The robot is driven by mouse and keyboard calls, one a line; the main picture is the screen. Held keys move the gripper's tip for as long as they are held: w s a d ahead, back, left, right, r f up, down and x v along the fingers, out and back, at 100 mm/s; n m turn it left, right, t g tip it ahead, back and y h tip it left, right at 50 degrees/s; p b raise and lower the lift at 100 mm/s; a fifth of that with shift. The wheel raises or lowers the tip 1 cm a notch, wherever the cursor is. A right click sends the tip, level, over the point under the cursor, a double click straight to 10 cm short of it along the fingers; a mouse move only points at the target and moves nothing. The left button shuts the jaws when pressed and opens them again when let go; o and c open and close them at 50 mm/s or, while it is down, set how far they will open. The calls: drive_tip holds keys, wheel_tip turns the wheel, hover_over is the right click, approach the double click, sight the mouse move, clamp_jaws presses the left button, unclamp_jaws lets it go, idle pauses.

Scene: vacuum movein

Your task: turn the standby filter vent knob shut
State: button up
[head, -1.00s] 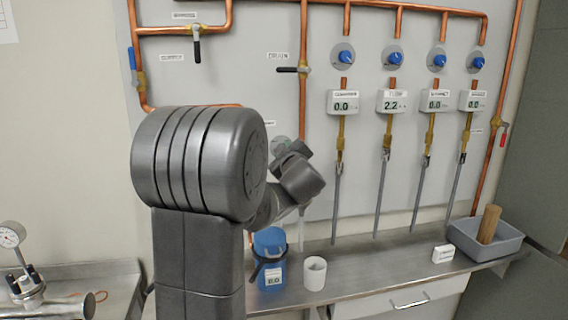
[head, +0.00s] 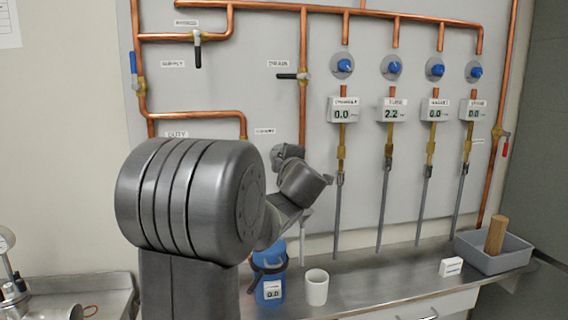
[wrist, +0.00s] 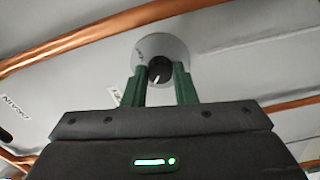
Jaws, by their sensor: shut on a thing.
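In the wrist view, a small dark knob (wrist: 158,68) with a white pointer mark sits on a round pale plate (wrist: 160,43) on the panel. My gripper (wrist: 160,80) has its two green fingers on either side of the knob and is shut on it. A small label beside the left finger is partly covered and cannot be read in full. In the head view, my wrist (head: 302,182) is up against the panel below a small blurred label (head: 264,131). It hides the knob and the fingertips there.
Copper pipes (head: 303,115) run across the panel. A black-handled valve (head: 292,76) is above my wrist. Blue knobs (head: 343,66) and gauges (head: 343,110) are to the right. Below are a blue canister (head: 270,290), a white cup (head: 316,287) and a grey tray (head: 512,262).

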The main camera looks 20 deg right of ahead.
idle(0.4)
drive_tip(key=o, duration=1)
drive_tip(key=shift+s, duration=0.1)
drive_tip(key=v, duration=1.3)
drive_tip(key=shift+s, duration=0.3)
drive_tip(key=shift+f, duration=0.1)
drive_tip(key=x, duration=1.4)
drive_tip(key=shift+s+a, duration=0.1)
drive_tip(key=shift+s, duration=0.05)
